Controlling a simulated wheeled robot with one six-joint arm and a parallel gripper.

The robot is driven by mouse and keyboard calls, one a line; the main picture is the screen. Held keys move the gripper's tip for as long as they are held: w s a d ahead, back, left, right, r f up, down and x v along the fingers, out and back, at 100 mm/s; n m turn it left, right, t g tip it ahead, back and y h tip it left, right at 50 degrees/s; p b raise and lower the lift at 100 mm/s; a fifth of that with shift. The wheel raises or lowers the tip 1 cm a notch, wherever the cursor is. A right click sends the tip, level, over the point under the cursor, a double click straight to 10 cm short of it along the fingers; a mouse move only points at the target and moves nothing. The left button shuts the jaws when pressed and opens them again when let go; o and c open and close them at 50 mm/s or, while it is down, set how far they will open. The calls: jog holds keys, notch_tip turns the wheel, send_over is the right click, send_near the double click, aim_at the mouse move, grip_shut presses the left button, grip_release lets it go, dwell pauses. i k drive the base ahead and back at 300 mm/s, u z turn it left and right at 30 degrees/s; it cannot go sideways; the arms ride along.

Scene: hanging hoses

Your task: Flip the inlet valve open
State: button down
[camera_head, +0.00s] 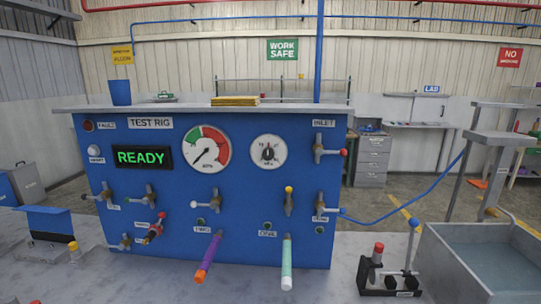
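The inlet valve (319,149) is at the upper right of the blue test rig panel, under the INLET label (323,123). It is a brass and grey fitting. Its lever ends in a red knob (343,152) and points sideways to the right. Nothing touches the lever. My gripper is not in this view.
The blue test rig (268,190) has gauges, a green READY display (142,157) and several other valves. A purple hose (208,258) and a mint hose (286,262) hang in front. A blue hose (400,212) runs right. A grey basin (440,245) stands at right.

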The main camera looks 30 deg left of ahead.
aim_at(343, 152)
jog(key=u, duration=1.2)
jog(key=i, duration=0.45)
jog(key=u, duration=0.05)
